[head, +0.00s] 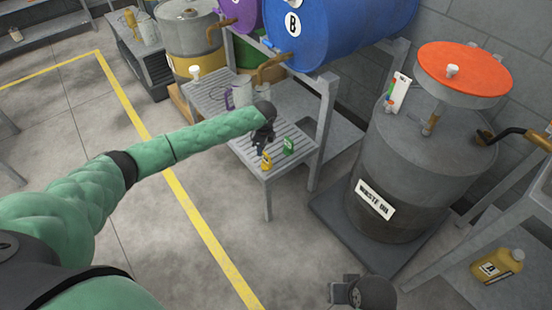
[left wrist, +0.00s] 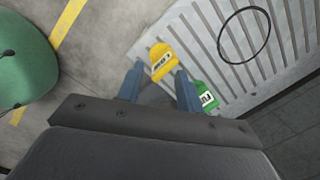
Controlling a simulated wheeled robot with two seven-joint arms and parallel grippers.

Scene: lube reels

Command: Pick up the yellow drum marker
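The yellow drum marker (head: 266,162) stands near the front corner of the slatted grey bench (head: 262,171). In the left wrist view the yellow marker (left wrist: 163,60) shows dark lettering on a pale label and lies just past the fingertips, in the gap between them. My left gripper (head: 262,144) is over the bench corner. In the left wrist view its blue-grey fingers (left wrist: 158,80) are apart with nothing clamped. A green marker (head: 288,146) stands to the right, close by the right finger in the left wrist view (left wrist: 206,97). My right gripper (head: 344,290) is low at the bottom edge; its opening is unclear.
A blue drum (head: 345,30) marked B lies above the bench's back. A grey waste oil drum (head: 410,165) with an orange funnel (head: 480,70) stands right. Floor in front is clear.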

